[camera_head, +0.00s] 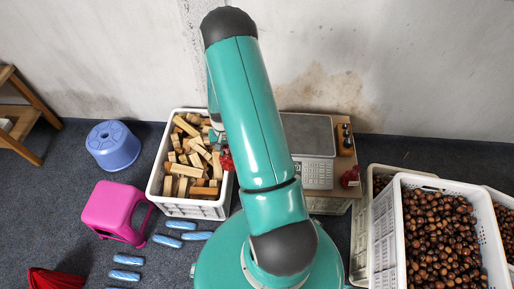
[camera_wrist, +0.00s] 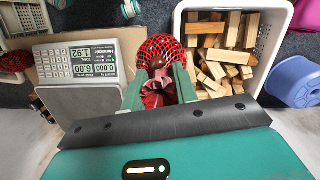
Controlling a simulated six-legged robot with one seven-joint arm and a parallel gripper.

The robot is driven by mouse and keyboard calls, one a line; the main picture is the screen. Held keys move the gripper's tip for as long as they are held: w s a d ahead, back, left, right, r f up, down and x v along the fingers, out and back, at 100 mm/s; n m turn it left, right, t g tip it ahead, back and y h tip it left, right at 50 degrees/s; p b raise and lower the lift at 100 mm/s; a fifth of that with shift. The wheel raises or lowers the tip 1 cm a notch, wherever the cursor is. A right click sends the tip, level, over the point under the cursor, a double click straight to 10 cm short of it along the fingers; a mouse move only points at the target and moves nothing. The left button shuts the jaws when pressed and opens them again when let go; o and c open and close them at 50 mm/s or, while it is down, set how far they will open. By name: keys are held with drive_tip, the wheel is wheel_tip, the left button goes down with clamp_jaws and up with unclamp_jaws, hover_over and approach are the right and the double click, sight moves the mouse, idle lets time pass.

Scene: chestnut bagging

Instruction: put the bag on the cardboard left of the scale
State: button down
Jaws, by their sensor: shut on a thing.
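A red mesh bag of chestnuts (camera_wrist: 165,50) is in my gripper (camera_wrist: 160,92), which is shut on its gathered red top in the wrist view. In the head view only a bit of the red bag (camera_head: 226,161) shows beside my arm. The scale (camera_head: 308,137) stands right of my arm, and it shows in the wrist view (camera_wrist: 75,100) on the left. Brown cardboard (camera_wrist: 128,42) lies between the scale and the bag in the wrist view. My arm hides that strip in the head view. Whether the bag touches the cardboard I cannot tell.
A white crate of wooden blocks (camera_head: 158,180) stands close left of the scale. Another red item (camera_head: 350,177) and a wooden holder (camera_head: 345,139) sit right of the scale. Chestnut crates (camera_head: 385,235), a pink stool (camera_head: 115,207) and a blue stool (camera_head: 113,146) stand around.

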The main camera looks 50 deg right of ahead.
drive_tip(key=s+d+f+m, duration=0.2)
drive_tip(key=s+d+f, duration=0.1)
drive_tip(key=s, duration=0.3)
drive_tip(key=s+d+f+m, duration=0.3)
drive_tip(key=s, duration=0.3)
drive_tip(key=w+d+f, duration=0.9)
drive_tip(key=w+f, duration=0.1)
drive_tip(key=f, duration=0.3)
drive_tip(key=shift+w+t, duration=0.3)
drive_tip(key=shift+w, duration=0.1)
drive_tip(key=shift+a+f, duration=0.1)
drive_tip(key=shift+f, duration=0.05)
drive_tip(key=c, duration=1.1)
unclamp_jaws()
drive_tip(key=r, duration=0.4)
drive_tip(key=d+r, duration=0.1)
drive_tip(key=r, duration=0.7)
drive_tip(key=shift+w+d, duration=0.2)
drive_tip(key=shift+w, duration=0.1)
